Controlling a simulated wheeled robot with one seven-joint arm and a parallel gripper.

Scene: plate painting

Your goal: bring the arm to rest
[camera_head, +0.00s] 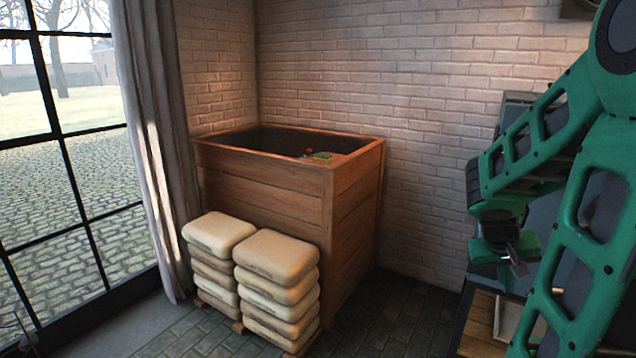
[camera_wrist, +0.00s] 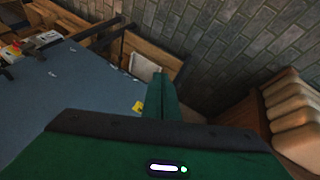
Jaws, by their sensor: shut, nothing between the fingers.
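My green arm (camera_head: 590,190) is folded at the right side of the head view. My gripper (camera_head: 515,262) hangs at its end, beside a wooden surface with a pale tray. In the wrist view my gripper (camera_wrist: 155,85) shows as two green fingers pressed together with nothing between them. It is in the air, apart from the things around it.
A wooden crate (camera_head: 262,181) stands in the corner, with stacked sacks (camera_head: 277,266) before it. The wrist view shows a blue-grey surface (camera_wrist: 65,95), a small yellow item (camera_wrist: 138,107) and a pale tray (camera_wrist: 144,67). The paved floor (camera_head: 400,312) has free room.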

